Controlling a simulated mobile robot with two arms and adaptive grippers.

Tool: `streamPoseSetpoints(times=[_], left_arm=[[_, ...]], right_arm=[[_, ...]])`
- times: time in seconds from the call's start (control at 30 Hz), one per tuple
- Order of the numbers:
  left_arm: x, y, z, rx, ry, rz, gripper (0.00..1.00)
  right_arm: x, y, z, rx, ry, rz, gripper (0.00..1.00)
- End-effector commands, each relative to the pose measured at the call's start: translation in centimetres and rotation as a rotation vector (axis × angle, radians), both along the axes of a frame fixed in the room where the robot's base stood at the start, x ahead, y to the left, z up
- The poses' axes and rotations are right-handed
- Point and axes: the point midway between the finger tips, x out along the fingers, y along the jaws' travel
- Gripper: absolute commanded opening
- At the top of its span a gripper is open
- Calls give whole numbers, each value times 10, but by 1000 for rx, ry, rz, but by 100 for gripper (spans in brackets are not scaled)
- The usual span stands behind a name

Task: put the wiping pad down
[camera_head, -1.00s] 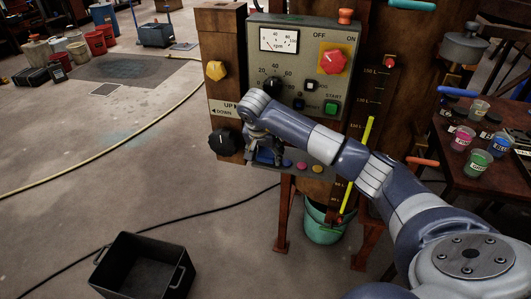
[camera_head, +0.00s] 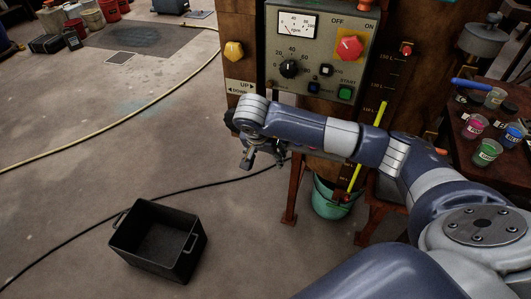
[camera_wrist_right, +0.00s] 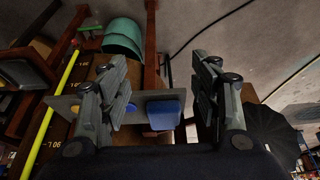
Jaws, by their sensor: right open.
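The wiping pad looks to be the blue block (camera_wrist_right: 164,114) in the right wrist view. My right gripper (camera_head: 262,158) is at the front of the control panel in the head view. In the right wrist view its two fingers (camera_wrist_right: 162,78) are spread wide, with the pad seen between them and clear gaps on both sides. In the head view my arm hides the pad and most of the ledge. My left gripper is not in view.
The control panel (camera_head: 307,60) with knobs and buttons stands right behind my right arm. A teal bucket (camera_head: 330,198) stands below it, with a yellow stick (camera_head: 368,145) above. A black crate (camera_head: 158,240) and a cable lie on open floor at left. Paint cups (camera_head: 487,152) stand at right.

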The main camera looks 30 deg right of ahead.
Motion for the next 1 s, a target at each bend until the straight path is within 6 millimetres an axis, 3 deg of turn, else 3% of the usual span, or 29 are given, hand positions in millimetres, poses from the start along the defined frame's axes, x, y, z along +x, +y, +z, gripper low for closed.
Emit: streamPoseSetpoints(times=[0.37, 0.47, 0.57, 0.7, 0.8, 0.9, 1.0], left_arm=[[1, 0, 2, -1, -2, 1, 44], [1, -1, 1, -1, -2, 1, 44], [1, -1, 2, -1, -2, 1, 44], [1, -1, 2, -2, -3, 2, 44], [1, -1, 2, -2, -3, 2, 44], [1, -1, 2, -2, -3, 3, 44], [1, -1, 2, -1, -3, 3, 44]], right_arm=[[-7, 9, -1, 3, 1, -2, 58], [-11, 21, -15, 64, 25, -20, 58], [-23, 56, -48, 250, 95, -97, 58], [-49, 144, -97, 689, 270, -380, 58], [-57, 202, -112, 1015, 419, -703, 58], [-50, 238, -119, 1300, 567, -1099, 58], [-31, 245, -135, 1530, 706, -1571, 58]])
